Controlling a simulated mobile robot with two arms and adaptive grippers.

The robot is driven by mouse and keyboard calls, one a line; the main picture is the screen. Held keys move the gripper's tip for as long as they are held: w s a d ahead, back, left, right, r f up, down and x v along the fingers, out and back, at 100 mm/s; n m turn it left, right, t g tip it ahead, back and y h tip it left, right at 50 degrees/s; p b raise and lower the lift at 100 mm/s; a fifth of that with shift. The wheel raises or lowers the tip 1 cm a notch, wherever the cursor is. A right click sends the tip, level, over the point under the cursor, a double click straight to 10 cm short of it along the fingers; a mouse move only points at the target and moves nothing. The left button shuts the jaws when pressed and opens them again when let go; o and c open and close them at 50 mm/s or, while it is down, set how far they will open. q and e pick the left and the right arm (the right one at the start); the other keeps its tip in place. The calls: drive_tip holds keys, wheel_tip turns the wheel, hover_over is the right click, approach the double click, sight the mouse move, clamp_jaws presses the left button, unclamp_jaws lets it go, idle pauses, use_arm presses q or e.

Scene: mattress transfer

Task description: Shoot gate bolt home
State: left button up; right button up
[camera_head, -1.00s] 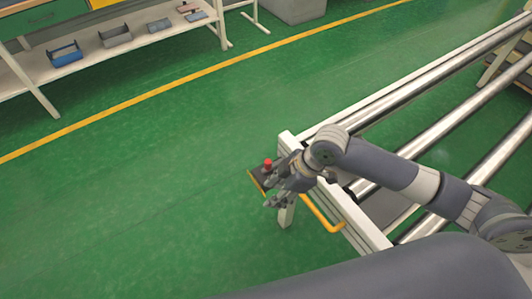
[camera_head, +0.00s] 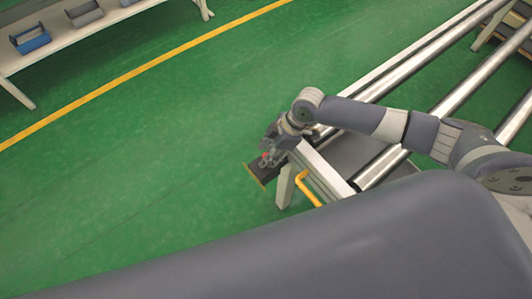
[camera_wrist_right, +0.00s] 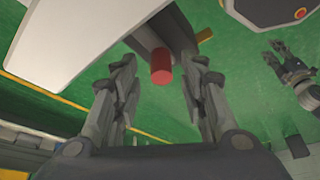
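In the right wrist view the knob is a red cylinder (camera_wrist_right: 161,66), in front of and between the spread fingers, with visible gaps on both sides. My right gripper (camera_head: 268,160) is over the knob in the head view; its fingers (camera_wrist_right: 162,88) are open and hold nothing. My left gripper (camera_wrist_right: 277,50) shows small at the right of the wrist view; its finger state is unclear. It is not in the head view.
The conveyor's white end rail (camera_head: 322,172) and a yellow handle (camera_head: 305,188) lie close to the right gripper. Steel rollers (camera_head: 410,70) extend up and right. A bench with bins (camera_head: 62,38) is far off at upper left. Green floor left of the conveyor is clear.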

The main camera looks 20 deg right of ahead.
drive_tip(key=shift+x, duration=0.9)
drive_tip(key=shift+s+a, duration=0.1)
clamp_jaws()
drive_tip(key=shift+d, duration=0.55)
unclamp_jaws()
drive_tip(key=shift+w+f, duration=0.1)
drive_tip(key=shift+w, duration=0.1)
